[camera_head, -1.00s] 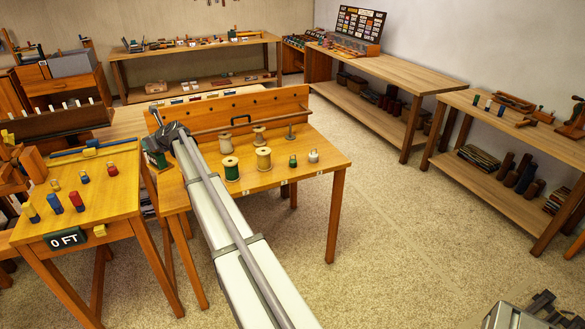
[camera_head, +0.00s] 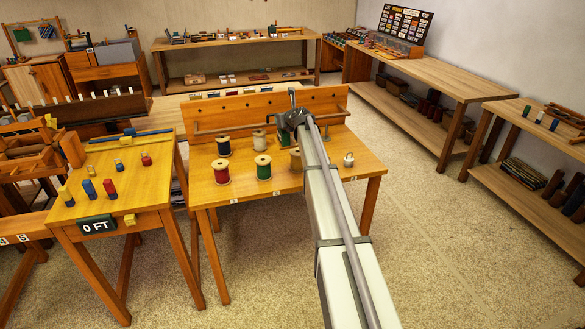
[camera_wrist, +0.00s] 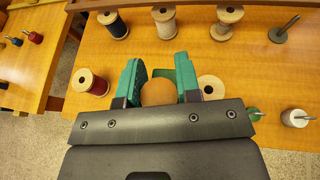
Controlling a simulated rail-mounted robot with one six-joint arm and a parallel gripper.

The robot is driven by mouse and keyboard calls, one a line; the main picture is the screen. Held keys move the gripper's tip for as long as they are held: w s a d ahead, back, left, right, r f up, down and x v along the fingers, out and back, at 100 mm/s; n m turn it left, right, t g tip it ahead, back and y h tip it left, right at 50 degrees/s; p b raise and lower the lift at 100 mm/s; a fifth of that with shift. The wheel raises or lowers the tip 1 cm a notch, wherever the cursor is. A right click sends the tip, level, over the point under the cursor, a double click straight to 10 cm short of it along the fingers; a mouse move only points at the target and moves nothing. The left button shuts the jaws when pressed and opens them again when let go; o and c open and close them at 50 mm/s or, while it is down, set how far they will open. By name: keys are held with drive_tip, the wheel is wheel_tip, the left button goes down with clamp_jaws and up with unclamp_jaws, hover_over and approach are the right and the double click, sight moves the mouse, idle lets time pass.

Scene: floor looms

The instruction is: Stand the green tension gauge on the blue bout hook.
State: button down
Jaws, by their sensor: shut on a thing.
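A small green piece with a metal top, which looks like the green tension gauge (camera_wrist: 253,113), stands on the spool table beside a similar white piece (camera_wrist: 297,117). In the head view my arm seems to hide the green one. My gripper (camera_wrist: 158,88) is above the table, left of the green piece in the wrist view. Its green fingers are closed around a round orange-brown thing (camera_wrist: 158,92); only its top shows, so I cannot tell what it is. Small blue cylinders (camera_head: 89,187) stand on the left table; I cannot tell whether one is the blue bout hook.
Red (camera_head: 221,172), green (camera_head: 263,167), navy (camera_head: 223,145) and cream (camera_head: 260,138) spools stand close together under and around my gripper. A wooden back rail (camera_head: 225,112) bounds the far side. A gap separates the two tables.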

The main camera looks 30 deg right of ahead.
wheel_tip(320, 180, down, 18)
drive_tip(key=b, duration=1.6)
drive_tip(key=shift+b, duration=0.35)
drive_tip(key=c, duration=1.2)
unclamp_jaws()
drive_tip(key=shift+r, duration=0.1)
drive_tip(key=shift+c, duration=0.2)
drive_tip(key=o, duration=0.4)
drive_tip(key=shift+o, duration=0.2)
drive_tip(key=p+v, duration=0.5)
drive_tip(key=v, duration=0.7)
drive_tip(key=shift+r, duration=0.15)
